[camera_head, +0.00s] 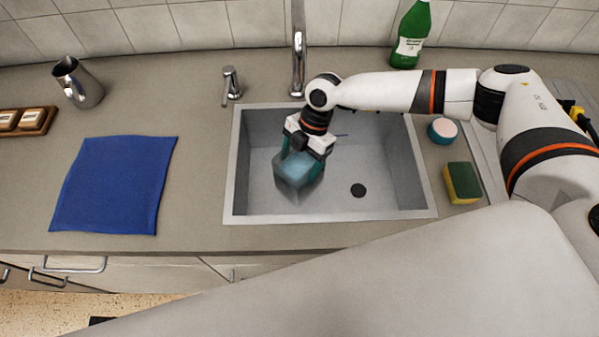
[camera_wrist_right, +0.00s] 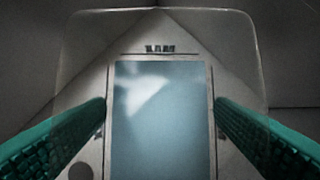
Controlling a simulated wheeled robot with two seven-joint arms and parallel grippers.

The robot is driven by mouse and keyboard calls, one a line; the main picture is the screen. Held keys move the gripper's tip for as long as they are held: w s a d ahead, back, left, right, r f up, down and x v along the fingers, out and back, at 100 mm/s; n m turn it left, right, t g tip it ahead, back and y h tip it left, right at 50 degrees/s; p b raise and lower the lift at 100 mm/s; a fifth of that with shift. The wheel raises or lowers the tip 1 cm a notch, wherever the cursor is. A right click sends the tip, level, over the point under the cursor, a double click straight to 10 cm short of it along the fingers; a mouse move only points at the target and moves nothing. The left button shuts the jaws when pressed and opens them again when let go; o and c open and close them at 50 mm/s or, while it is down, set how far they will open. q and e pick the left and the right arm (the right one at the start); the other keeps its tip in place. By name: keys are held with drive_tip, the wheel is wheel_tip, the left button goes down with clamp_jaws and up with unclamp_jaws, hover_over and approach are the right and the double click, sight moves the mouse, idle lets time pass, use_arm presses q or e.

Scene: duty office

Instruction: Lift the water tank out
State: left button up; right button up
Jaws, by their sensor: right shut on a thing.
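The water tank (camera_head: 297,180) is a clear, bluish box in the left half of the sink (camera_head: 365,205). In the right wrist view the tank (camera_wrist_right: 160,120) fills the middle, with a clear rim and a pale blue panel. My right gripper (camera_head: 302,158) reaches down into the sink from above and is shut on the tank. Its green fingers (camera_wrist_right: 160,130) show on both sides of the tank in the wrist view. Whether the tank touches the sink floor I cannot tell. My left gripper is not in view.
The faucet (camera_head: 298,60) and its lever (camera_head: 231,87) stand behind the sink. A blue cloth (camera_head: 115,185) and a metal pitcher (camera_head: 78,82) are on the left counter. A sponge (camera_head: 462,183), a small round tub (camera_head: 442,131) and a green bottle (camera_head: 411,35) are on the right.

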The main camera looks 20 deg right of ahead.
drive_tip(key=c, duration=0.9)
drive_tip(key=shift+w, duration=0.1)
drive_tip(key=shift+r, duration=0.2)
